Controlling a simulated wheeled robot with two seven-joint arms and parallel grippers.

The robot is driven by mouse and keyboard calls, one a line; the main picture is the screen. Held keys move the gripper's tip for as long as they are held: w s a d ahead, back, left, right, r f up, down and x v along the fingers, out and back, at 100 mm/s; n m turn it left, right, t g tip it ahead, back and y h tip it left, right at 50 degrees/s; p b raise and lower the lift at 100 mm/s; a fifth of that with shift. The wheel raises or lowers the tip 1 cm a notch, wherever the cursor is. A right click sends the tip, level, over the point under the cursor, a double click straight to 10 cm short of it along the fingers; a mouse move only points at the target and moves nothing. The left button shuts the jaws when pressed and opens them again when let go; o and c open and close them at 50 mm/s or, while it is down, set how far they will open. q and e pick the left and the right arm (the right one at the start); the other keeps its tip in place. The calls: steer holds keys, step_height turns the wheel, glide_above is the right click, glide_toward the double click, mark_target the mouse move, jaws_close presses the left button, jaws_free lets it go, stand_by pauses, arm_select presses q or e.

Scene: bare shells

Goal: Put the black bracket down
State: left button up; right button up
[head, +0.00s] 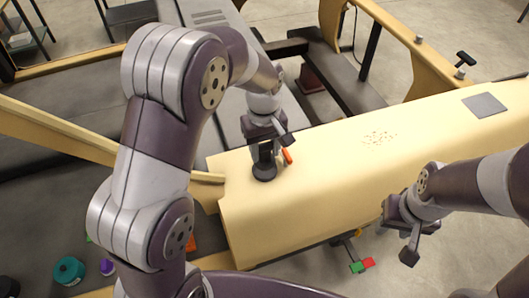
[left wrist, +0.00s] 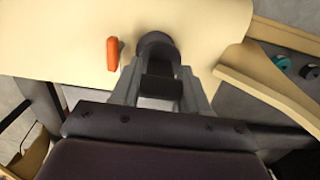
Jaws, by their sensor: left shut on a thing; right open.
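The black bracket (head: 264,171) is a dark piece with a round disc-like end, near the left end of the tan beam-like surface (head: 330,185). My left gripper (head: 264,150) points down and is shut on its upper part. In the left wrist view, the black bracket (left wrist: 157,45) sits between the two grey fingers of my left gripper (left wrist: 160,95). Its round end faces the tan surface; I cannot tell whether it touches. The fingers hide part of it. My right gripper (head: 403,228) is open and empty, in front of the beam at the right.
A small orange piece (head: 287,156) lies right beside the bracket. A grey square patch (head: 484,105) and a cluster of small specks (head: 379,138) lie farther right on the beam, with bare surface between. A teal round thing (head: 68,270) is at lower left.

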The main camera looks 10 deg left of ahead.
mark_target(264, 158)
arm_select(q)
steer(key=shift+w+a+f, duration=0.15)
steer(key=shift+w+f, duration=0.25)
steer(key=shift+w, duration=0.3)
step_height(264, 158, down, 3)
steer(key=shift+w+f+p, duration=0.1)
steer(key=shift+p, duration=0.7)
steer(key=shift+f, duration=0.25)
steer(key=shift+s, duration=0.4)
steer(key=shift+w+f, duration=0.2)
steer(key=shift+f, duration=0.1)
steer(key=o, duration=1.3)
steer(key=shift+c, duration=0.2)
steer(key=shift+s, duration=0.1)
arm_select(e)
steer(key=shift+w+r, duration=0.15)
steer(key=shift+r, duration=0.6)
arm_select(q)
steer(key=shift+r, duration=0.15)
